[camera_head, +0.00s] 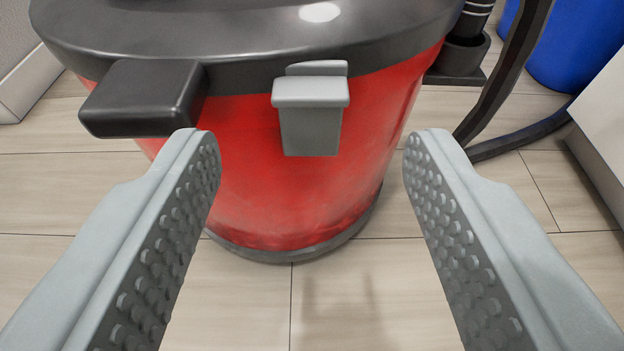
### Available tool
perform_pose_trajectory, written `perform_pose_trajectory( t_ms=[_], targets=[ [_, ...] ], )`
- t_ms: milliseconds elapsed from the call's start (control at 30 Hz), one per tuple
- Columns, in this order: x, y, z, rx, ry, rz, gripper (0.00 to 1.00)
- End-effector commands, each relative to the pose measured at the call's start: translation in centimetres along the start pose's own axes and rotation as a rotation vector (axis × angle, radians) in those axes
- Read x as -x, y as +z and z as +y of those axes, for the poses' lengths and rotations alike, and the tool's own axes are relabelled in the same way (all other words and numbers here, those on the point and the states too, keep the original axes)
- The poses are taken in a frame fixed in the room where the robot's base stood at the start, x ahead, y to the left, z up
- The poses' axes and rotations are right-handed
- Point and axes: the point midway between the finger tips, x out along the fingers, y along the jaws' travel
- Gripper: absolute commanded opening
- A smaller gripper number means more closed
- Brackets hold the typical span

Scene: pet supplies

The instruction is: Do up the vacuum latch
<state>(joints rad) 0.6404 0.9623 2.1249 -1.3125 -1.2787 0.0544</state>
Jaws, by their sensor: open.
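The vacuum (290,190) is a red drum with a dark grey lid (240,50), standing on the floor ahead. Its latch (310,115) is a light grey piece on the front, just under the lid rim, with a wider top block and a lower plate lying against the red wall. A small grey tab shows behind its top edge. My gripper (312,145) is open and empty, with one studded finger on each side of the latch in the picture. The fingers appear apart from the vacuum and the latch.
A black block-shaped handle (145,97) juts from the lid left of the latch, near my left finger. A black hose (505,75) curves down at the right. A blue container (575,45) and a white box-like edge (603,105) stand further right. Tiled floor (250,310) is clear in front.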

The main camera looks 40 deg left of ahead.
Motion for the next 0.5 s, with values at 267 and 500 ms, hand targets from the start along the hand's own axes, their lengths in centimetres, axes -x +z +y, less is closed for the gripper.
perform_pose_trajectory(
  t_ms=[267,500],
  targets=[
    [5.5,0.0,0.1,-0.001,0.003,0.0,0.53],
    [9.7,0.0,0.1,-0.001,0.003,0.001,0.53]
  ],
)
